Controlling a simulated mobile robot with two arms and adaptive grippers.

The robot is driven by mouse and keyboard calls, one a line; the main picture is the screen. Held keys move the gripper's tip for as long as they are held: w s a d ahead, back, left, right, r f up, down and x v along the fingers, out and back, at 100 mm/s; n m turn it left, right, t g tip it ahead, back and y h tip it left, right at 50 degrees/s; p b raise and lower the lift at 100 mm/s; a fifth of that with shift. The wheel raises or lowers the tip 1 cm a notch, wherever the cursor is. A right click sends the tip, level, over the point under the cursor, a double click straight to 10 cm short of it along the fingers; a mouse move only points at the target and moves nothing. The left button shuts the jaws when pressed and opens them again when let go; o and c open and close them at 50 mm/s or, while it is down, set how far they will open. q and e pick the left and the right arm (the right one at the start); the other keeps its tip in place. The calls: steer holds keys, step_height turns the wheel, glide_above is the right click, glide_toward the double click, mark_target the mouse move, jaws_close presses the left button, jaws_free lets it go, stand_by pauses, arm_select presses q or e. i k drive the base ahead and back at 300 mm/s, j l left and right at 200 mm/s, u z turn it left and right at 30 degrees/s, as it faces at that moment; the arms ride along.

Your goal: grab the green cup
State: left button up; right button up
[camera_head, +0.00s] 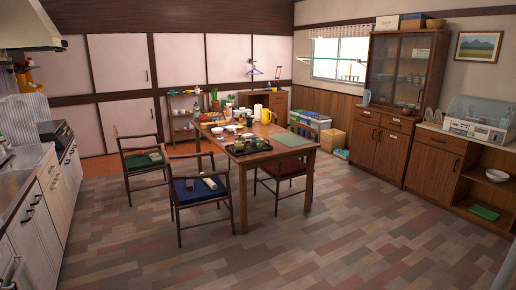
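I cannot make out a green cup for certain in the head view. The dish dryer (478,129) is on the counter at the right, with a clear rounded cover; what it holds is too small to tell. The wooden dining table (300,156) in the middle carries many small items, including a yellow jug (266,116) and a dark tray (247,146). Some small items there look green, but their shapes are unclear. Neither of my grippers is in view.
Chairs stand around the table, one with a blue cushion (199,190) at its near side. A glass-fronted cabinet (399,72) stands at the back right. A white bowl (496,175) sits on the open shelf below the dryer. The floor (330,235) in front is clear.

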mark_target(260, 142)
steer(key=i+l+z, duration=0.1)
steer(key=i+z, duration=0.35)
steer(key=i, duration=1.25)
